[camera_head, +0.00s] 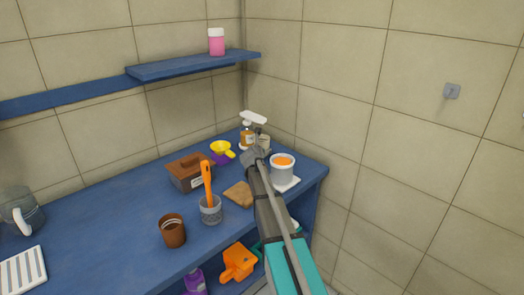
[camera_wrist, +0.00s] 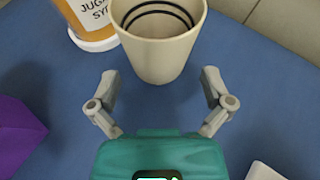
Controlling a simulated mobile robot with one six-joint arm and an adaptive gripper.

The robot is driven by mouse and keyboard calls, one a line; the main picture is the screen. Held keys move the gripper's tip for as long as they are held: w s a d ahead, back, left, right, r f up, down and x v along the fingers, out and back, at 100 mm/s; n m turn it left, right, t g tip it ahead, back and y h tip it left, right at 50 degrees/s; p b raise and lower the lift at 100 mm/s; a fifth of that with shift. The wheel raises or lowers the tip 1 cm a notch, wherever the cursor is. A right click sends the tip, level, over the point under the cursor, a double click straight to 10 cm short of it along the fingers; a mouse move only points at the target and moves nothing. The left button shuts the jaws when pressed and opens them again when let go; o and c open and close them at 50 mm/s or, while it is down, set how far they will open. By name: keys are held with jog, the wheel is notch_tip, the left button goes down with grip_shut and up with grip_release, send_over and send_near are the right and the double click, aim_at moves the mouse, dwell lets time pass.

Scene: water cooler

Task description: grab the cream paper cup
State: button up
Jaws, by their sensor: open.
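The cream paper cup (camera_wrist: 158,50) stands in the upper middle of the wrist view, with dark rings inside its open mouth. In the head view the cup (camera_head: 264,141) is small and partly hidden behind my gripper. My gripper (camera_wrist: 160,78) is open, its two fingers spread to the left and right of the cup's lower part. I cannot tell whether either finger touches it; nothing is held. In the head view my gripper (camera_head: 254,155) is at the back corner of the blue counter.
A syrup bottle (camera_wrist: 92,14) stands close left of the cup. A purple object (camera_wrist: 16,130) is at left. Tiled walls close the corner.

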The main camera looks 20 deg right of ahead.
jog(key=shift+b+x, duration=0.9)
jog(key=shift+x, duration=1.65)
jog(key=shift+a, duration=0.1)
jog(key=c, duration=0.8)
jog(key=shift+r, duration=0.1)
notch_tip(320, 180, up, 3)
jog(key=p, duration=0.2)
jog(key=shift+f+p, duration=0.2)
jog(key=shift+p, duration=0.2)
jog(key=s+a, duration=0.3)
jog(key=s, duration=0.2)
jog(key=s+a, duration=0.4)
jog(key=s, duration=0.1)
jog(key=s+a, duration=0.3)
jog(key=s, duration=0.1)
jog(key=shift+s+a+r+p, duration=0.15)
jog(key=shift+s+r+p, duration=0.2)
jog(key=shift+s+p, duration=0.05)
